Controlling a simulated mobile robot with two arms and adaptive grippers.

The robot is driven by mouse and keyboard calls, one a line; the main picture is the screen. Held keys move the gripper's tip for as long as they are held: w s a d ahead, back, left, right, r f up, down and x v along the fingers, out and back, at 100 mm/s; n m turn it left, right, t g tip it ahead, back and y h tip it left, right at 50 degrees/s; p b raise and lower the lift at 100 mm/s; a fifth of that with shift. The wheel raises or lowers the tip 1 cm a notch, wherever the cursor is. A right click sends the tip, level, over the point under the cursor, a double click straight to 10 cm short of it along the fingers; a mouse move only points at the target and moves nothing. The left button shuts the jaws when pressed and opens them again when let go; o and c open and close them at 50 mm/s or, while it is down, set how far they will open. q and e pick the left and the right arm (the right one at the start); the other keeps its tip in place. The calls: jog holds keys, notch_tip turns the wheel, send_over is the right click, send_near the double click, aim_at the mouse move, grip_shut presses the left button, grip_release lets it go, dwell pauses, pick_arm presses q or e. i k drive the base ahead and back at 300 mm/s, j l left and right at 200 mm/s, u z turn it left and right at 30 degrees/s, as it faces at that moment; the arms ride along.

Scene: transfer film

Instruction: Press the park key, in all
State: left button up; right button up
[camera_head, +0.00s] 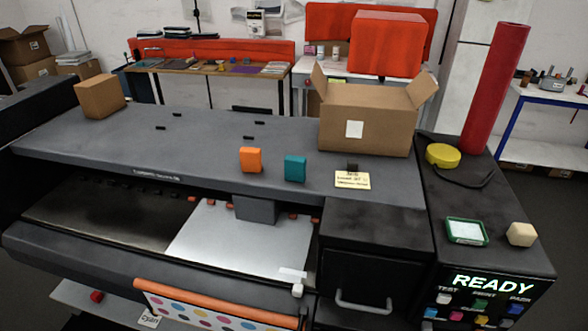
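The control panel (478,300) is on the front of the printer's right-hand housing, at the lower right. Its display (493,284) reads READY in bright letters. Below it are small labels that look like TEST, PRINT and PARK. The park key (515,309) appears to be the blue one under the rightmost label. A green key (480,303) and a white key (443,298) sit to its left, and several more coloured keys form a lower row. The lower labels are too small to read surely. Neither of my grippers is in view.
An open cardboard box (366,118) stands on the printer top. The space before the panel looks clear.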

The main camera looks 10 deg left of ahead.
aim_at(513, 307)
jog(key=z, duration=1.25)
